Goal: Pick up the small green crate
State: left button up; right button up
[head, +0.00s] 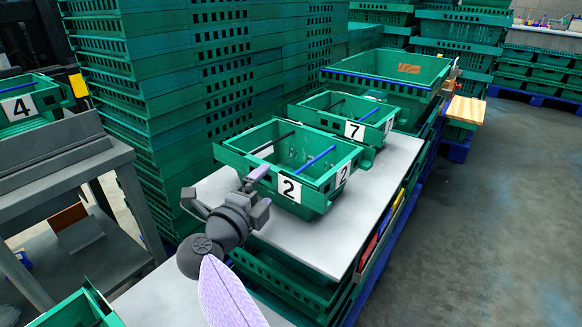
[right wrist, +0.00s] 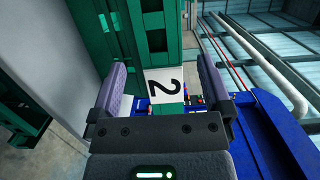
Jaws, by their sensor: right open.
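A small green crate labelled 2 (head: 290,165) stands upright on the grey tabletop in the head view, with a blue bar and a dark bar across its open top. My right gripper (head: 226,184) is open at the crate's near left side, one finger close to its near wall. In the right wrist view the open jaws (right wrist: 162,82) frame the green crate (right wrist: 153,35) and its white label. I cannot tell whether a finger touches it. A similar crate labelled 7 (head: 347,113) stands just behind. My left gripper is out of view.
A larger green crate (head: 388,78) stands behind the crate labelled 7. Tall stacks of green crates (head: 190,90) rise at the left of the table (head: 345,225). A crate labelled 4 (head: 30,108) sits on a grey stand (head: 60,150). Open floor (head: 480,220) lies at right.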

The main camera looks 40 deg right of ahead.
aim_at(273, 180)
jog(key=b+x, duration=0.1)
jog(key=x, duration=0.2)
jog(key=shift+d, duration=0.2)
grip_shut()
